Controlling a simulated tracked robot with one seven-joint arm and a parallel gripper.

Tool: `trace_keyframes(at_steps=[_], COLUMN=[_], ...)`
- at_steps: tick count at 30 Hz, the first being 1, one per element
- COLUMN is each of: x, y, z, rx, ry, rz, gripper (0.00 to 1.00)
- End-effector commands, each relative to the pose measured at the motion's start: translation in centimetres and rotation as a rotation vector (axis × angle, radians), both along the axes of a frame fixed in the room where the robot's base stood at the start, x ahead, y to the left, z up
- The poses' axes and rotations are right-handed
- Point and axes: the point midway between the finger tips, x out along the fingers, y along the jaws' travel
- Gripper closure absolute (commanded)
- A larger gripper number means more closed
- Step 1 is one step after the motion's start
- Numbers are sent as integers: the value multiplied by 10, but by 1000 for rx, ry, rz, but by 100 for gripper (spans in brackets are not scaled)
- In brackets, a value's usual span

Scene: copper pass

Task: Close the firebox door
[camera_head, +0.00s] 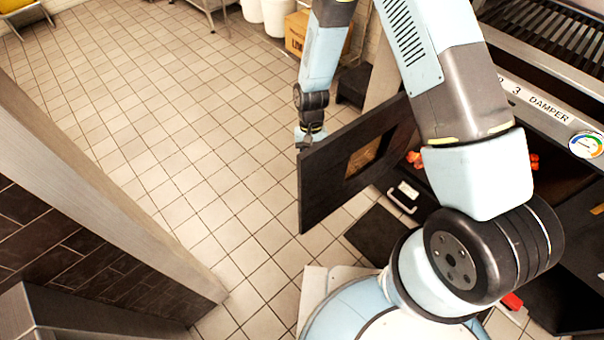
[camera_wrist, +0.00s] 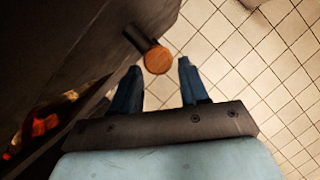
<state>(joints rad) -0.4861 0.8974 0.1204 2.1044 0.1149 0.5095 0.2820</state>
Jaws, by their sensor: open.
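The firebox door (camera_head: 322,190) is a dark panel with a small window, standing swung open away from the firebox. Orange embers (camera_head: 533,161) glow inside the firebox; they also show at the left of the wrist view (camera_wrist: 42,124). My gripper (camera_head: 309,142) is at the door's outer end, partly hidden by its top edge in the head view. In the wrist view my gripper (camera_wrist: 158,68) is open, its two blue fingers on either side of a round wooden knob (camera_wrist: 157,60) on a dark stem from the door (camera_wrist: 85,45). I cannot tell whether the fingers touch the knob.
A dark tiled low wall with a pale wooden edge (camera_head: 120,185) stands at the left. Tiled floor (camera_head: 190,150) lies clear between it and the door. A cardboard box (camera_head: 297,32) and white buckets (camera_head: 276,15) stand at the back. The damper panel (camera_head: 550,108) is at the right.

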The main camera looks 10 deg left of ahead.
Motion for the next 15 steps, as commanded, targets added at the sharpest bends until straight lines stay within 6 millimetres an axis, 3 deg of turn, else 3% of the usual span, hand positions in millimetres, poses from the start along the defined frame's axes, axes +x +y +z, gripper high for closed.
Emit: trace_keyframes(at_steps=[6,15], x=[-14,-21], y=[-3,-4], z=[-33,-53], rx=[-1,0], ry=[2,-1], rz=[0,0], gripper=[56,56])
